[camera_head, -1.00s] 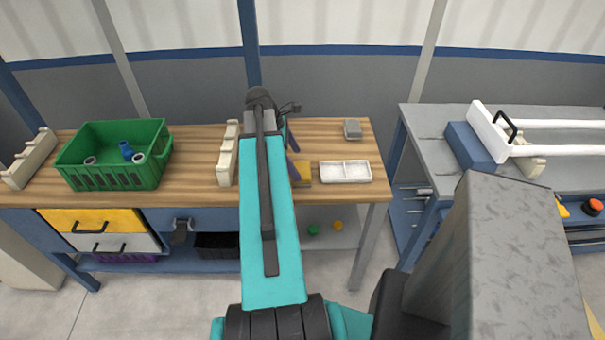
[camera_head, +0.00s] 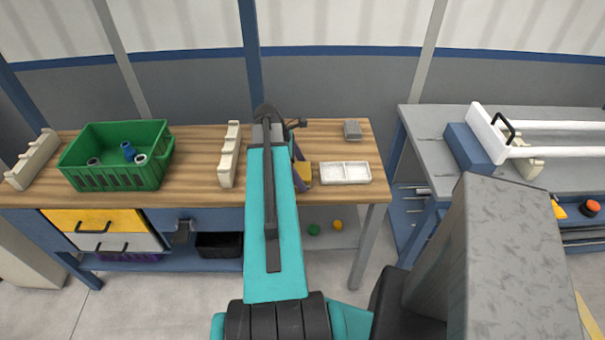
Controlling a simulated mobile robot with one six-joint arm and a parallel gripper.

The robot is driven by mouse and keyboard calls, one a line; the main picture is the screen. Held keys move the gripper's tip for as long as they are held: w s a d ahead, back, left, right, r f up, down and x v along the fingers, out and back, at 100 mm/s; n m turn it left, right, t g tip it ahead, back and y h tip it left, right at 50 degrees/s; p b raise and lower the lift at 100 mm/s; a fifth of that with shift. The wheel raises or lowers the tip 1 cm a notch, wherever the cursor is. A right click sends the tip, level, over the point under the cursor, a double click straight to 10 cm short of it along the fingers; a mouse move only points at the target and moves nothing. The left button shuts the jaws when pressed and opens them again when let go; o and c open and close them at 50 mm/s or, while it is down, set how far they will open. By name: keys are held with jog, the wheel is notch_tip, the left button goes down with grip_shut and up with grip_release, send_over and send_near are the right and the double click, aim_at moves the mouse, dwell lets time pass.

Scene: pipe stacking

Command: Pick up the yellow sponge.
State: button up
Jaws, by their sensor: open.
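The yellow sponge (camera_head: 303,171) lies on the wooden workbench (camera_head: 200,178), just left of the white two-part tray. It is partly hidden by my arm and gripper. My gripper (camera_head: 300,167) is at the sponge, its dark purple fingers open and showing at the sponge's back and front edges. The arm hides much of the gripper, so I cannot tell whether the fingers touch the sponge.
The white tray (camera_head: 344,172) stands close to the right of the sponge. A grey block (camera_head: 352,130) lies behind it. A notched cream rack (camera_head: 229,158) is left of my arm. A green crate (camera_head: 117,180) with pipe pieces stands further left.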

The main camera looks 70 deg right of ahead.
jog(key=shift+f, duration=0.15)
dwell(0.4)
jog(key=c, duration=1.1)
jog(key=shift+r+b, duration=0.65)
jog(key=shift+r, duration=0.9)
jog(key=w+a+b, duration=0.1)
jog(key=w+a, duration=0.2)
jog(key=a, duration=0.1)
jog(key=w+a+r+b, duration=0.1)
jog(key=w+a, duration=0.2)
jog(key=a, duration=0.1)
jog(key=w+a+r+b, duration=0.1)
jog(key=w+a, duration=0.2)
jog(key=a, duration=0.1)
jog(key=shift+w+a, duration=0.35)
jog(key=shift+w, duration=0.05)
